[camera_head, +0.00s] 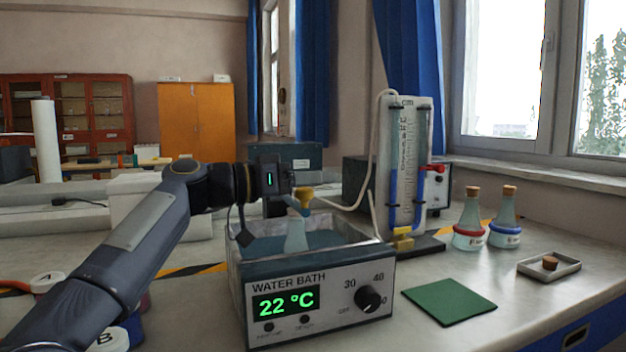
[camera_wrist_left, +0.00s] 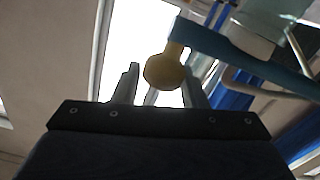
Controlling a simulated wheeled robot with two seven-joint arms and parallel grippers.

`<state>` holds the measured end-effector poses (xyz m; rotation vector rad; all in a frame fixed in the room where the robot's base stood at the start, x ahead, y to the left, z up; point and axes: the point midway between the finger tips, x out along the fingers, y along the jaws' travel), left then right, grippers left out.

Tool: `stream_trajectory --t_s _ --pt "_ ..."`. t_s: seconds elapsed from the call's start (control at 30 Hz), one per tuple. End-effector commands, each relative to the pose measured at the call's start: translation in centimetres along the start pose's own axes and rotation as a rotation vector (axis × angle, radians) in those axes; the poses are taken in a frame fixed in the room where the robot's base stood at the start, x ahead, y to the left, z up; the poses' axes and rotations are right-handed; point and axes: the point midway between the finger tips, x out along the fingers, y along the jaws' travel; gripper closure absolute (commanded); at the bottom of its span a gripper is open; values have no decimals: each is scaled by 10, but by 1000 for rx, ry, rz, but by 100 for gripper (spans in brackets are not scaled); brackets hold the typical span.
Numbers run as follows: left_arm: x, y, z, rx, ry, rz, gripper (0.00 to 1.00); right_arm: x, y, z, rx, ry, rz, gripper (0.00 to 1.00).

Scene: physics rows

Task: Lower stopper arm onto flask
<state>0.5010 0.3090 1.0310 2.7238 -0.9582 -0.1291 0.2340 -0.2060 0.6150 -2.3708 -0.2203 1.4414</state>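The water bath (camera_head: 318,277) stands in the middle of the bench, its display reading 22 °C. A pale conical flask (camera_head: 296,236) stands in it. My left gripper (camera_head: 298,200) is above the flask, coming in from the left. A yellow knob (camera_head: 304,193) is at its fingertips. In the left wrist view, the round yellow knob (camera_wrist_left: 165,72) sits between the spread fingers (camera_wrist_left: 160,88), on the end of a blue-teal arm (camera_wrist_left: 240,62). A gap shows on the knob's left. Whether the flask's mouth is covered is hard to tell. My right gripper is out of view.
A manometer stand (camera_head: 408,165) with a hose rises behind the bath. Two corked flasks (camera_head: 470,225) (camera_head: 505,222) and a small tray (camera_head: 535,268) with a cork (camera_head: 550,262) are at right. A green mat (camera_head: 449,301) lies in front of them.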

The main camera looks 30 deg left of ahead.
Motion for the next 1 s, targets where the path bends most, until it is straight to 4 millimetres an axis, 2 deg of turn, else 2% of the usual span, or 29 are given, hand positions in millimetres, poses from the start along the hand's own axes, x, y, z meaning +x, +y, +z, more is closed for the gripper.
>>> stream_trajectory --t_s 0.07,0.4,0.8,1.0 --pt "0 0 0 1 0 0 51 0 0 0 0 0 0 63" --pt "-5 0 -1 2 1 -3 51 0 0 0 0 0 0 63" --pt "-66 0 -1 1 1 -5 51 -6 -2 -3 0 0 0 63" --pt "-78 0 0 1 0 -1 51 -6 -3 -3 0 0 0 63"
